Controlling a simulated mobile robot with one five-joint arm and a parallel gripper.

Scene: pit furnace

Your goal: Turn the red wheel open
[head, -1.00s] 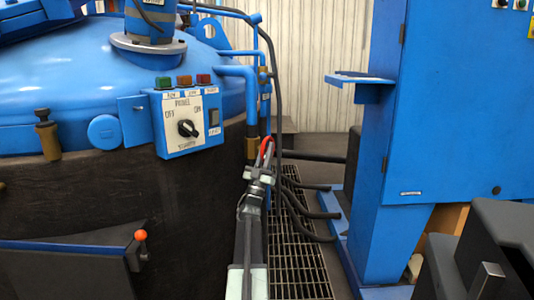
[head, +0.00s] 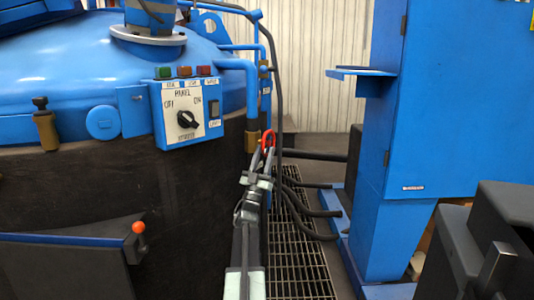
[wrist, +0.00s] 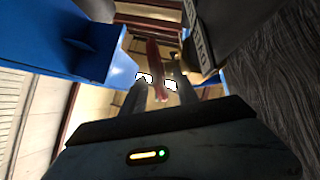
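The red wheel (head: 268,139) is a small red shape beside the pipes at the furnace's right side in the head view. Only part of it shows. My gripper (head: 262,158) is just in front of and below it, fingers pointing at it. In the wrist view, a long dark red part (wrist: 154,60) runs between the two light-tipped fingers of my gripper (wrist: 157,83). The fingers look apart, with a narrow gap on each side of the red part. Whether either finger touches it is not clear.
A panel (head: 187,112) with a black knob is on the blue-topped furnace (head: 60,75) at left. Blue pipes (head: 252,95) and dark hoses (head: 308,205) are close to the wheel. A blue cabinet (head: 425,120) stands right. A floor grate (head: 298,260) lies below.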

